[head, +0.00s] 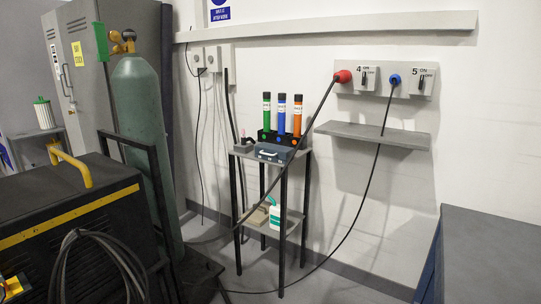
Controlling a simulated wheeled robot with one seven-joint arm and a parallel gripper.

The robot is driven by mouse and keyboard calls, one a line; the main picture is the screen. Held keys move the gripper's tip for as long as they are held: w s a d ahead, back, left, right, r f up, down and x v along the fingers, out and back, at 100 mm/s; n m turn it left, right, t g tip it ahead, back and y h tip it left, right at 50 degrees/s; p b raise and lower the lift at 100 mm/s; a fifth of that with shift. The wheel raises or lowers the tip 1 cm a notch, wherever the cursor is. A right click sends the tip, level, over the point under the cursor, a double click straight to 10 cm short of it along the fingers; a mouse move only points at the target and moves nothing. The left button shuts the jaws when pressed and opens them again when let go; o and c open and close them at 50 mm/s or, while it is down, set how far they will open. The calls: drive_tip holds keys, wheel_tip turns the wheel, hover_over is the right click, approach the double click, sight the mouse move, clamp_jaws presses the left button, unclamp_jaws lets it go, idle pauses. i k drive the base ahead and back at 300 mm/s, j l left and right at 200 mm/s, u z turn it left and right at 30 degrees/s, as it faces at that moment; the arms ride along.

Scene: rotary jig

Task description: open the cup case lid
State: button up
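A small blue-grey case (272,153) with a light handle on its front lies on the top shelf of a narrow stand. It is probably the cup case. Its lid looks closed, but it is small in the picture and its latch cannot be made out. My gripper is not in view.
Green, blue and orange tubes in a black rack (281,137) stand behind the case. A black cable from the red plug (343,76) passes close to its right side. The stand (306,200) holds a white bottle (274,217) below. A gas cylinder (143,130) and dark machine (70,215) stand left, a grey-topped bench (490,250) right.

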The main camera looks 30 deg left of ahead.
sight(278, 151)
drive_tip(key=i+j+u, duration=0.15)
drive_tip(key=i+j, duration=1.95)
